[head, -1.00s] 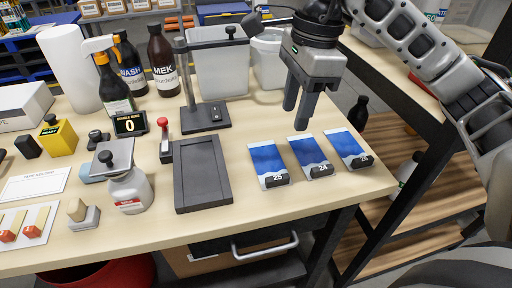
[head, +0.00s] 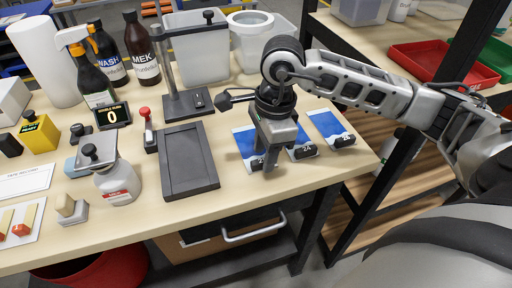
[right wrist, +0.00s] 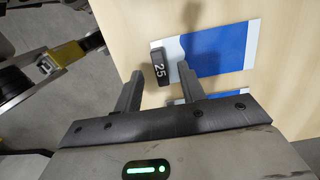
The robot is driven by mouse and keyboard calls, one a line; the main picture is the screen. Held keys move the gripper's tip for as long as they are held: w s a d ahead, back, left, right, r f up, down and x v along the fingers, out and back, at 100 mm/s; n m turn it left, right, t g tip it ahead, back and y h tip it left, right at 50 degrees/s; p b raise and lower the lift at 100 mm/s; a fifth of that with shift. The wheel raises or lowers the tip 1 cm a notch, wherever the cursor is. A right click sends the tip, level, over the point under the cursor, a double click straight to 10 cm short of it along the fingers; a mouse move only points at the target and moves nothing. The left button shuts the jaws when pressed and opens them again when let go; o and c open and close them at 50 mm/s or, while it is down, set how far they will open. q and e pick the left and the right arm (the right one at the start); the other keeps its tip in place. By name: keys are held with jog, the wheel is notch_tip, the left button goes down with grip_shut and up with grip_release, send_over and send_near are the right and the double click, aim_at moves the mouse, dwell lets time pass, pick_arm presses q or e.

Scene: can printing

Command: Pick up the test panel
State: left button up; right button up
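Three blue-and-white panels with dark numbered tabs lie in a row at the right of the table. The left panel, 25, (head: 244,142) is partly hidden by my right gripper (head: 264,162). The middle panel (head: 302,140) and right panel (head: 326,123) lie beside it. In the right wrist view, panel 25 (right wrist: 218,48) shows its tab marked 25 (right wrist: 159,67) between the spread fingers of my right gripper (right wrist: 160,72). The fingers are open and appear above the tab; contact cannot be told.
A dark tray-like plate (head: 187,165) lies left of the panels, with a black stand (head: 185,100) behind it. A white bin (head: 203,60) and a white bucket (head: 248,45) stand at the back. The table's front edge is close to the panels.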

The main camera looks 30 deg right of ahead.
jog(key=shift+a+f, duration=0.1)
jog(key=shift+f, duration=0.75)
grip_shut()
jog(key=shift+w, duration=0.1)
jog(key=shift+r, duration=0.15)
